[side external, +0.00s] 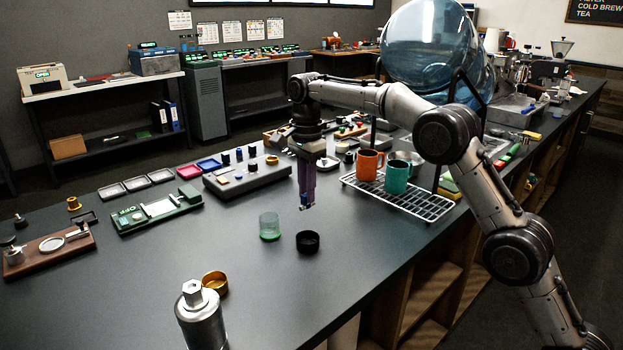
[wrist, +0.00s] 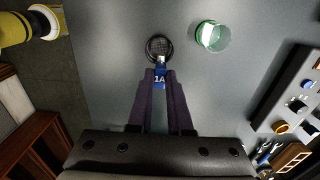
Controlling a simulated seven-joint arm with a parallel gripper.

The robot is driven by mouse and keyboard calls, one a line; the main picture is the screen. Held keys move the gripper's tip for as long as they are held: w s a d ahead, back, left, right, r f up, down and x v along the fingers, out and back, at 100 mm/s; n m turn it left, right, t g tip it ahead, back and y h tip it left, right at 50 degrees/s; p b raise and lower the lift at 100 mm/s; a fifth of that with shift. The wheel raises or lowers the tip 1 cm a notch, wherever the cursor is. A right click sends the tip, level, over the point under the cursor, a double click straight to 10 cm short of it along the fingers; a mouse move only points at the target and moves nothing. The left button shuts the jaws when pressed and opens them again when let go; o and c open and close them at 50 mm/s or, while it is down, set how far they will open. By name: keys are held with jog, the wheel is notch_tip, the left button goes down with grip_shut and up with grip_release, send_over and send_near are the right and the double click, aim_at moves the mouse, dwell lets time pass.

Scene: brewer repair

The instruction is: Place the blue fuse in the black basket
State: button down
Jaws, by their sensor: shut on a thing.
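The blue fuse (wrist: 160,79), marked 1A with a pale metal end, is held between the fingertips of my gripper (wrist: 160,73). In the side view my gripper (side external: 306,204) points down over the dark counter, with the fuse small at its tips. The black basket (side external: 308,241) is a small round black cup on the counter, a little below the fingertips in the picture. In the wrist view the basket (wrist: 150,43) lies just beyond the fuse, which overlaps its near rim. The fuse looks above the counter; its exact height is unclear.
A clear green-bottomed cup (side external: 269,227) stands close left of the basket. A brass ring (side external: 215,283) and a silver cylinder (side external: 201,318) stand at the front. A wire rack (side external: 419,207) with orange (side external: 367,165) and teal (side external: 397,178) mugs is to the right.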

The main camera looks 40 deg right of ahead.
send_over(308, 242)
jog(key=shift+s+a+f, duration=0.15)
jog(key=shift+f, duration=1.55)
jog(key=shift+s+a+f, duration=0.15)
jog(key=shift+f, duration=1.55)
jog(key=shift+s+a+f, duration=0.15)
jog(key=shift+f, duration=1.55)
jog(key=c, duration=0.8)
grip_release()
jog(key=shift+o, duration=0.2)
